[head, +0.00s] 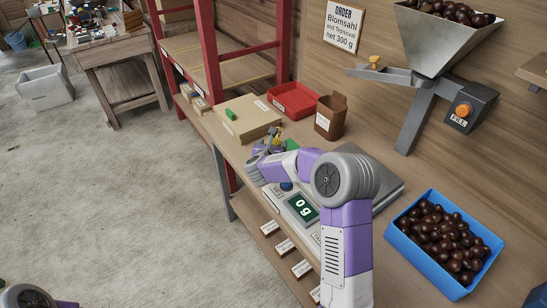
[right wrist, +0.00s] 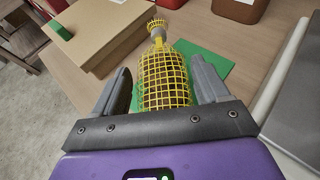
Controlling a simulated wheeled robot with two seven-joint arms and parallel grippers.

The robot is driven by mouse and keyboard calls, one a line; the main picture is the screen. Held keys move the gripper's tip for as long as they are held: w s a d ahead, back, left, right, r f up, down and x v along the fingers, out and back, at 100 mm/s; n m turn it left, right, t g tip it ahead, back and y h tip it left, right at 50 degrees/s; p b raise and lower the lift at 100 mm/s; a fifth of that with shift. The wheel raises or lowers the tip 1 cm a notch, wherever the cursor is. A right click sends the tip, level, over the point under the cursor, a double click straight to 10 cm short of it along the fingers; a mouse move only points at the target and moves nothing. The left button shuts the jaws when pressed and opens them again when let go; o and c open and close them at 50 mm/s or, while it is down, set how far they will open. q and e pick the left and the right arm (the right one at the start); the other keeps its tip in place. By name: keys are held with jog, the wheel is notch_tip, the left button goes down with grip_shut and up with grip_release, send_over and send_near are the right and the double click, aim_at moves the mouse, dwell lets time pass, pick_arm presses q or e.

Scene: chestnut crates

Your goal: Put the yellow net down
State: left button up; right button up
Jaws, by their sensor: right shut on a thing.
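The yellow net (right wrist: 163,75) is a mesh tube with a narrow neck and a flared top. In the right wrist view it lies between the two grey fingers of my right gripper (right wrist: 160,88), which is shut on it. A green mat (right wrist: 212,66) shows behind and below the net. Whether the net touches the mat, I cannot tell. In the head view my right gripper (head: 271,145) is small and partly hidden by my arm, with a bit of the yellow net (head: 278,135) showing. My left gripper is out of view.
A cardboard box (head: 243,118) with a green block on it, a red tray (head: 293,99) and a brown container (head: 330,117) stand behind the gripper. A blue crate (head: 405,246) of chestnuts stands right, below a filling hopper (head: 440,40).

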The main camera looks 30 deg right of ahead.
notch_tip(320, 180, down, 4)
jog(key=shift+f+b, duration=0.1)
jog(key=shift+b, duration=0.35)
jog(key=o, duration=1.4)
jog(key=v, duration=1.2)
jog(key=shift+p, duration=0.4)
